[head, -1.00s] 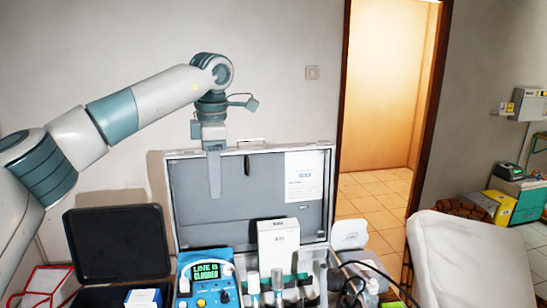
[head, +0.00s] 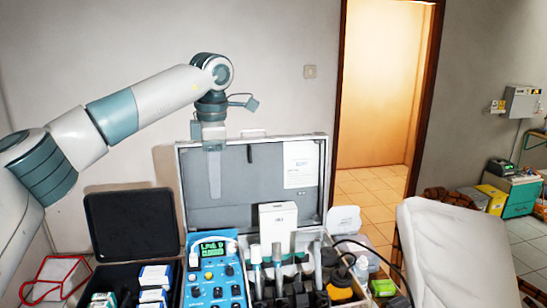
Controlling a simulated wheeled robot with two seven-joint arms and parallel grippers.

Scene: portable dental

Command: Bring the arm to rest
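My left arm comes in from the left, and its gripper (head: 214,178) hangs pointing down in front of the open lid (head: 250,175) of the grey case. I see it nearly edge-on, with one long grey finger shape, so its opening cannot be told. Nothing shows held in it. The fingertip is above the blue control unit (head: 215,272) and appears clear of it. My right gripper is not in view.
Below stand an open black case (head: 130,226) with small boxes, a white box (head: 278,228) and several upright handpieces with dark bases. A pale dental chair (head: 455,250) is at the right.

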